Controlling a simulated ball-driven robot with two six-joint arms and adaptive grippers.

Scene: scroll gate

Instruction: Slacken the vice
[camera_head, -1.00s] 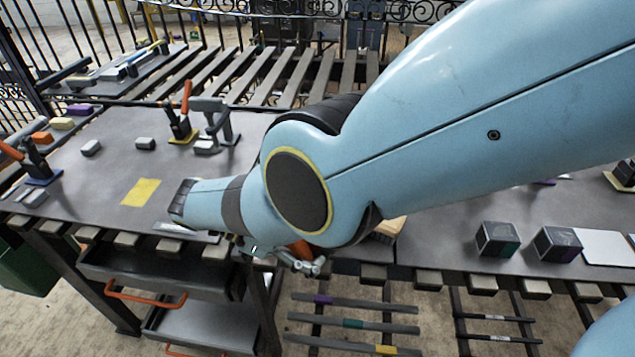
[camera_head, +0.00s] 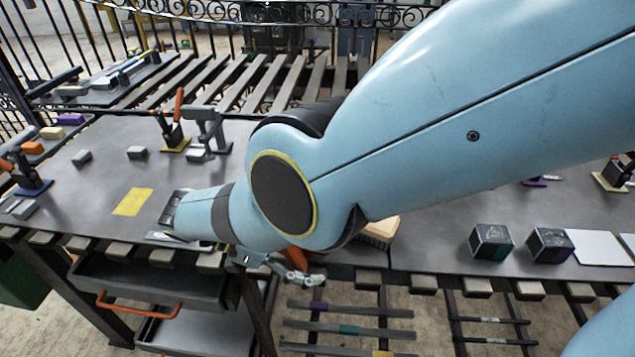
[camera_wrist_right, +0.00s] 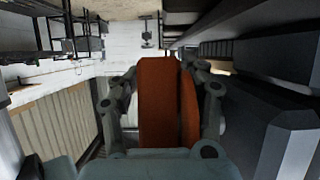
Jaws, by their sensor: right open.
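My right gripper (camera_head: 275,265) is at the front edge of the bench, below my blue right arm. In the right wrist view its two fingers stand apart, open, on either side of an orange part (camera_wrist_right: 160,105). Contact with the fingers cannot be told. An orange piece (camera_head: 295,257) also shows beside the gripper in the head view; it may be the vice's handle. The vice's body cannot be made out, and my arm covers much of the bench there. My left gripper is not in view.
On the bench (camera_head: 90,205) are orange-handled clamps (camera_head: 172,125), a grey stand (camera_head: 208,130), small blocks and a yellow patch (camera_head: 132,201). Two dark cubes (camera_head: 491,242) stand at the right. A drawer cart (camera_head: 150,285) is below the front edge.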

